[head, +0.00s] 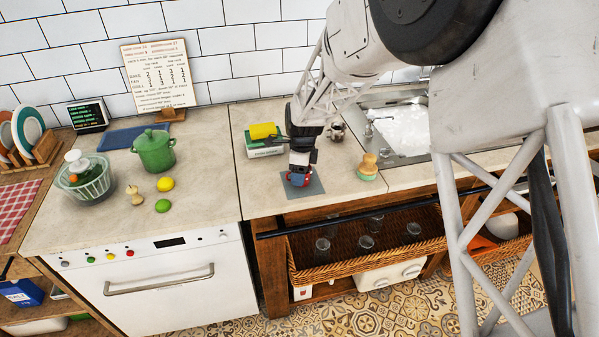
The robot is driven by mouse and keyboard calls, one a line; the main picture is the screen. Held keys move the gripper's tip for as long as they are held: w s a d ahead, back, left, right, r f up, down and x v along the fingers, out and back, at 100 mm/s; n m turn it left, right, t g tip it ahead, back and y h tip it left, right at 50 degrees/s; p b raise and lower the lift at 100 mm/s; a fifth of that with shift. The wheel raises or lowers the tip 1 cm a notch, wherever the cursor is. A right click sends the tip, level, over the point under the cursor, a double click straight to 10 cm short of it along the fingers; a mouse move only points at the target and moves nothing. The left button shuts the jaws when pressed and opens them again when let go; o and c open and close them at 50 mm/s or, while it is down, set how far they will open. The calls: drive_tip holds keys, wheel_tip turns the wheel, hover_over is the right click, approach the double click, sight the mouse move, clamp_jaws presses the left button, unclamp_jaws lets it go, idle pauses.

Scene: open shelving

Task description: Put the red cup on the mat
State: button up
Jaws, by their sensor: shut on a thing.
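The red cup (296,181) is in the head view, under my gripper (299,172) and mostly hidden by it. My gripper points down and is shut on the cup. The grey mat (312,188) lies on the counter around and below the cup. The cup is over the mat; whether its base touches the mat, I cannot tell from this view.
A wooden-topped green brush (367,168) is to the right, before the sink (405,130). A green pot (154,150), lemon (165,184) and lime (162,205) are left. Bare counter lies left of the mat.

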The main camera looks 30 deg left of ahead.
drive_tip(key=o, duration=1.3)
drive_tip(key=shift+o, duration=0.2)
wheel_tip(320, 180, up, 12)
drive_tip(key=w, duration=0.1)
drive_tip(key=shift+w, duration=0.1)
drive_tip(key=shift+d+r, duration=0.1)
idle(0.3)
